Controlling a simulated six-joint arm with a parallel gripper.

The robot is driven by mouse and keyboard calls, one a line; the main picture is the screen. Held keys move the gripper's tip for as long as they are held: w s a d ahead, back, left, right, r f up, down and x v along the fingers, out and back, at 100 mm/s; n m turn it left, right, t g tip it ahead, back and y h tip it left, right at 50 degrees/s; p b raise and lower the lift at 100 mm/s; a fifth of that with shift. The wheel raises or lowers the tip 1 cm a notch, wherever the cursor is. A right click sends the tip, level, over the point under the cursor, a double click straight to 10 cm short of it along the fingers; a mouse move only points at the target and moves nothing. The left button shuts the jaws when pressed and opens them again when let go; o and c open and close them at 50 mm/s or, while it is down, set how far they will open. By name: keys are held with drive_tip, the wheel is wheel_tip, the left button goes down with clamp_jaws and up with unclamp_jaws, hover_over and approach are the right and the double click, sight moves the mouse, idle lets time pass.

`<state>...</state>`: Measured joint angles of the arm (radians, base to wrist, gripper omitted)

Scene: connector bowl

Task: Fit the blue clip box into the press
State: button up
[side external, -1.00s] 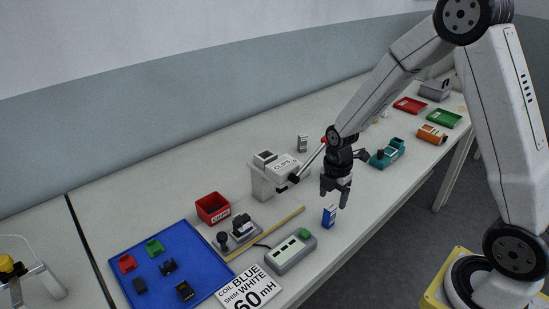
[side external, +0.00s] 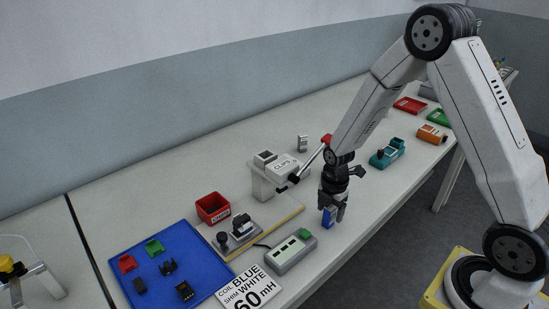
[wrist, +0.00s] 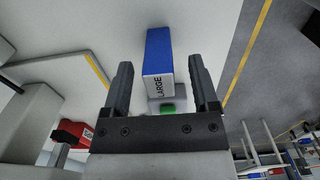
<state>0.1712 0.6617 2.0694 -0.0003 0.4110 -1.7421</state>
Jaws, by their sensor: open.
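The blue clip box (side external: 327,217) stands upright on the table in the side view, partly hidden by my gripper (side external: 333,207). In the wrist view the blue clip box (wrist: 158,62), with a white face lettered "LARGE", lies between the two fingers of my gripper (wrist: 162,85). A gap shows on each side of it, so the gripper is open around it and not clamped. The press (side external: 275,176), a white body lettered "CLIPS" with a red-knobbed lever (side external: 314,160), stands behind and left of my gripper.
A grey box with a green button (side external: 290,252) sits close in front of the clip box. A red bin (side external: 212,208), a fixture (side external: 238,232) and a blue tray (side external: 196,254) stand to the left. A teal device (side external: 387,153) is at the right. The table's front edge is near.

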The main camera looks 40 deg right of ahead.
idle(0.5)
clamp_jaws()
drive_tip(key=shift+r, duration=0.65)
drive_tip(key=s+a+r, duration=0.2)
drive_tip(key=s+r, duration=0.9)
drive_tip(key=s, duration=0.3)
drive_tip(key=shift+r, duration=0.35)
idle(0.4)
